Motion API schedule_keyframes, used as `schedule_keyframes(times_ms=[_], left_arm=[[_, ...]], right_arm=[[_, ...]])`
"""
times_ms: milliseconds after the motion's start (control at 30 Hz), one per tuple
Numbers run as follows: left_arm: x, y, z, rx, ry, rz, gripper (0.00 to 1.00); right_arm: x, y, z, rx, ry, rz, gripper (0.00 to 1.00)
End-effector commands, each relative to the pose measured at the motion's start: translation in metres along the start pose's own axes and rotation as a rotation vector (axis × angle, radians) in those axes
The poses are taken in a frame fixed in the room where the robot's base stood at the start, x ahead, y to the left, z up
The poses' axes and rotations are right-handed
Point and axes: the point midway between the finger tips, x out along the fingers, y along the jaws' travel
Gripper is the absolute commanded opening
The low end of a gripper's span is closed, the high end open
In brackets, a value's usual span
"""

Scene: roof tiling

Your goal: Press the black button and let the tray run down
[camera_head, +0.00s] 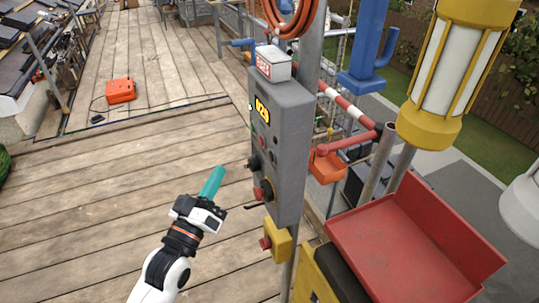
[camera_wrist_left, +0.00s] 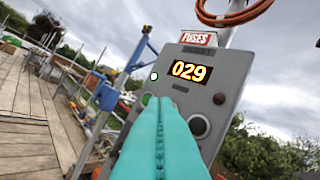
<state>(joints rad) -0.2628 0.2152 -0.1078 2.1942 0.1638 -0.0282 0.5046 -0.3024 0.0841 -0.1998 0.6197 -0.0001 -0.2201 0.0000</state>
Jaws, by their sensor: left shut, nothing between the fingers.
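A grey control box (camera_head: 285,140) stands on a post in the middle of the head view. Its lit display reads 029 in the left wrist view (camera_wrist_left: 189,71). Several round controls sit below the display; a dark knob (camera_head: 253,163) sticks out low on its face. A red tray (camera_head: 420,240) is at the lower right. My left gripper (camera_head: 212,182), with teal fingers, is shut and empty, left of the box and apart from it.
A yellow box with a red button (camera_head: 279,242) hangs below the control box. A yellow-and-white lamp-like cylinder (camera_head: 447,70) and a blue bracket (camera_head: 368,50) stand at the right. An orange case (camera_head: 120,90) lies on the planks.

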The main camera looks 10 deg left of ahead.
Motion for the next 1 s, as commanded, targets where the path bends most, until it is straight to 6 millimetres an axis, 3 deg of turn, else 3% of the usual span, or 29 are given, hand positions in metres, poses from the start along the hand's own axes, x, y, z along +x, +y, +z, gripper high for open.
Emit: schedule_keyframes(times_ms=[600, 1000], left_arm=[[0.050, -0.036, -0.036, -0.002, 0.000, 0.001, 0.00], [0.061, -0.044, -0.045, 0.000, 0.001, 0.000, 0.00]], right_arm=[[0.005, 0.003, 0.001, 0.002, -0.002, 0.003, 0.00], [0.005, 0.007, 0.003, 0.003, -0.004, 0.008, 0.00]])
